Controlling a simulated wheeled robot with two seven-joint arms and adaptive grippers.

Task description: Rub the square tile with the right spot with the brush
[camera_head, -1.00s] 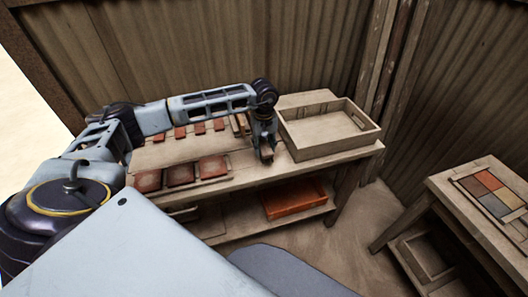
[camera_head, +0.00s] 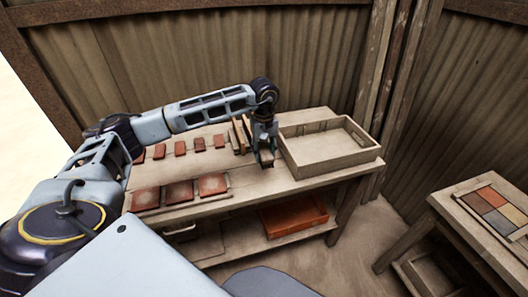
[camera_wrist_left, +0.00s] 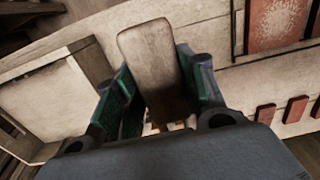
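Three square reddish tiles lie in a row in frames along the front of the workbench: left tile (camera_head: 146,199), middle tile (camera_head: 180,191) and right tile (camera_head: 213,184). Their spots are too small to tell apart in the head view. One speckled square tile (camera_wrist_left: 279,22) shows at the upper right of the left wrist view. My left gripper (camera_head: 265,157) is above the bench, right of the tiles and beside the tray. It is shut on a flat wooden piece, apparently the brush (camera_wrist_left: 150,65); its bristles are hidden. My right gripper is not in view.
Several small red tiles (camera_head: 180,148) stand behind the square ones, with a wooden rack (camera_head: 239,137) near the gripper. A wooden tray (camera_head: 335,168) stands at the bench's right end. An orange crate (camera_head: 293,217) is below. A side table (camera_head: 455,208) carries coloured tiles.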

